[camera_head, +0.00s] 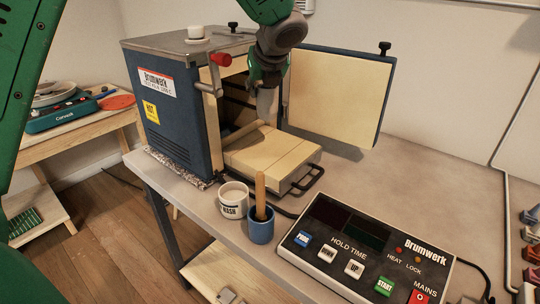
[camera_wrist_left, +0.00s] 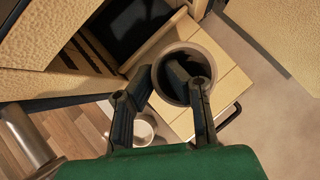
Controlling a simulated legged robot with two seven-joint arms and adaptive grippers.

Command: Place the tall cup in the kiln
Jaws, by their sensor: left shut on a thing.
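The tall cup (camera_head: 266,104) is a grey cylinder in front of the kiln opening; its round rim (camera_wrist_left: 212,62) and dark inside show in the wrist view. My left gripper (camera_head: 268,76) is shut on its wall, with one finger inside the cup and one outside, and the fingers (camera_wrist_left: 158,77) show in the wrist view. The kiln (camera_head: 180,115) is a blue box with its door (camera_head: 335,95) swung open to the right. Its pale slab with a handle (camera_head: 272,160) extends out below the cup. I cannot tell whether the cup touches the slab. My right gripper is not in view.
A white WASH mug (camera_head: 233,200) and a blue cup (camera_head: 260,228) with a wooden handle stand in front of the slab. A control box (camera_head: 365,245) is at front right. A red-knobbed lever (camera_head: 218,62) is beside the kiln opening. The table is clear right of the slab.

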